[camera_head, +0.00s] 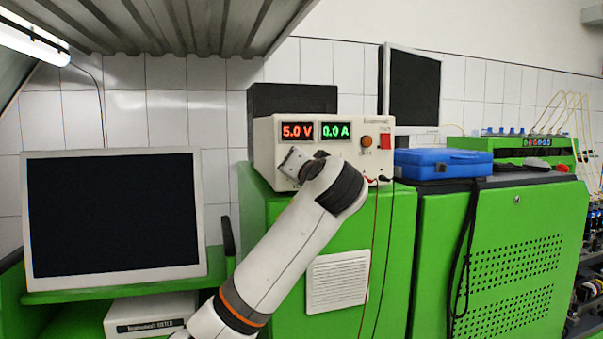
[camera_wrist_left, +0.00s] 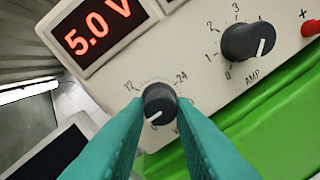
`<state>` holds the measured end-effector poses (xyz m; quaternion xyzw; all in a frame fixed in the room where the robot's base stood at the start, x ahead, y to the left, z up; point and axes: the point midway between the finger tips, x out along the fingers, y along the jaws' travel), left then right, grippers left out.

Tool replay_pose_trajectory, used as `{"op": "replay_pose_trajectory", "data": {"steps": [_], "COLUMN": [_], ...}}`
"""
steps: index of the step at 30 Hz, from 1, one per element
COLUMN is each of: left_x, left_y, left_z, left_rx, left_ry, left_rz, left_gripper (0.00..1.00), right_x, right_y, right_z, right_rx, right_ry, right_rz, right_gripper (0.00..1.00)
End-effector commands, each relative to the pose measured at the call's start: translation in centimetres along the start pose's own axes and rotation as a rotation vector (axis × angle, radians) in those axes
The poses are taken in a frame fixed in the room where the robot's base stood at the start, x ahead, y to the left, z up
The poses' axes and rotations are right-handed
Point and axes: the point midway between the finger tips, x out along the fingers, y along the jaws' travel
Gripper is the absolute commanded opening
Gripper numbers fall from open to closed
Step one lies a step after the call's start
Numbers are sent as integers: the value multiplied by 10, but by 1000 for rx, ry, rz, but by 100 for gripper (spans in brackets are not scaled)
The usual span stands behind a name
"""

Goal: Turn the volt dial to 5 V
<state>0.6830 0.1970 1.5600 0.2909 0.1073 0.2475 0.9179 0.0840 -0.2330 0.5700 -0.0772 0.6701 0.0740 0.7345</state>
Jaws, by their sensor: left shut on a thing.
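The power supply (camera_head: 262,140) is a cream box on a green cabinet. Its red display (camera_head: 297,131) reads 5.0 V, and it also shows in the left wrist view (camera_wrist_left: 92,30). The green display (camera_head: 334,131) reads 0.0 A. The volt dial (camera_wrist_left: 158,98) is a dark knob with a white pointer line and marks 0, 12 and 24; its pointer is near the 0 side. My left gripper (camera_wrist_left: 157,106) has teal fingers shut on the volt dial, one on each side. In the head view, my left arm hides the dial and the fingertips. My right gripper is not in view.
The amp dial (camera_wrist_left: 248,42) sits right of the volt dial, with a red terminal (camera_wrist_left: 310,28) beyond it. A blue case (camera_head: 442,163) lies on the cabinet right of the supply. A monitor (camera_head: 113,217) stands at left.

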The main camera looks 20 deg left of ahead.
Motion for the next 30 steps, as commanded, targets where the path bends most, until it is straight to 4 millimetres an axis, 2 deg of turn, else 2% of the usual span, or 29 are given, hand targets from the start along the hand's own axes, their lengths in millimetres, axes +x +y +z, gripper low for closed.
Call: {"op": "replay_pose_trajectory", "data": {"steps": [2,3,6,7,15,19,23,30], "left_x": [-1,-1,-1,-1,-1,-11,-34,-86], "left_y": [-1,-1,0,0,0,-2,-4,-4], "left_z": [1,1,1,1,0,-1,-3,-2], "left_rx": [0,0,-1,-1,-1,-2,-4,-3], "left_ry": [-3,-3,-3,-2,-2,-5,-8,-8], "left_rz": [-2,-2,-1,-1,0,-1,-2,-2], "left_gripper": [0,26,42,44,44,44,44,44], "right_x": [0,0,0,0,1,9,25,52], "right_y": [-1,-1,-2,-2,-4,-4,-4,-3], "right_z": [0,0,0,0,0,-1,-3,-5], "right_rx": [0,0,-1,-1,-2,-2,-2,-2], "right_ry": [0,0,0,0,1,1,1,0], "right_rz": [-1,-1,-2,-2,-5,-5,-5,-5], "right_gripper": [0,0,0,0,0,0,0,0]}}
